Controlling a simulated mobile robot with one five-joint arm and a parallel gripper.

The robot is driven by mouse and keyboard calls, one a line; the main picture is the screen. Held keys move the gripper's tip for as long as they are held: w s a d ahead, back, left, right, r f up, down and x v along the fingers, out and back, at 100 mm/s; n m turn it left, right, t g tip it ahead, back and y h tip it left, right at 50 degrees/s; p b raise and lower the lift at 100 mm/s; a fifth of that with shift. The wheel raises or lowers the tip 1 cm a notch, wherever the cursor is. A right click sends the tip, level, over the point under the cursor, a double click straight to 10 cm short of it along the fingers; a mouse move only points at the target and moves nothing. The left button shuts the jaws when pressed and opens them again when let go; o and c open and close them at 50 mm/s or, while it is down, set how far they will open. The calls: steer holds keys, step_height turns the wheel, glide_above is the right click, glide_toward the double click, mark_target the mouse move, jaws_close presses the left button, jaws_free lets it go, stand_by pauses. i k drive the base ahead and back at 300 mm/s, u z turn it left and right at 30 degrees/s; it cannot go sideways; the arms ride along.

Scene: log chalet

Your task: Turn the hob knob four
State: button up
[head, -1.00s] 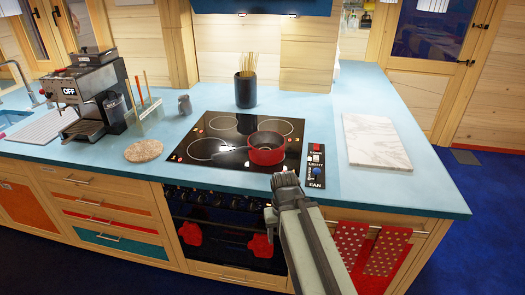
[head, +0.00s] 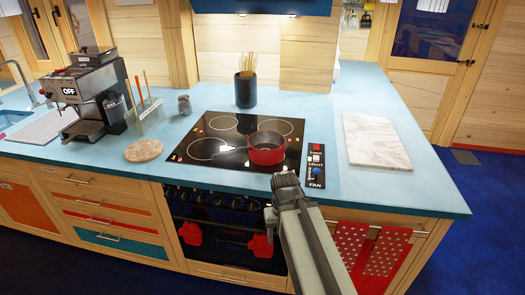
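The hob (head: 222,137) is a black glass plate with white ring zones, set in the blue worktop. A row of dark knobs (head: 205,197) runs along the top of the oven front below the worktop edge. My gripper (head: 284,182) is at the right end of this row, by the worktop's front edge, and hides what lies behind it. I cannot tell which knob is number four or whether my gripper touches one. The fingertips point away from the camera, so their opening does not show.
A red pan (head: 267,156) stands on the hob's front right zone. A switch panel (head: 316,165) and a marble board (head: 377,141) lie to the right. Red oven mitts (head: 260,246) hang on the oven front. Spotted red towels (head: 385,250) hang at the right.

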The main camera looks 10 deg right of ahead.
mark_target(218, 202)
steer(key=u, duration=1.6)
steer(key=k, duration=0.75)
steer(key=z, duration=1.25)
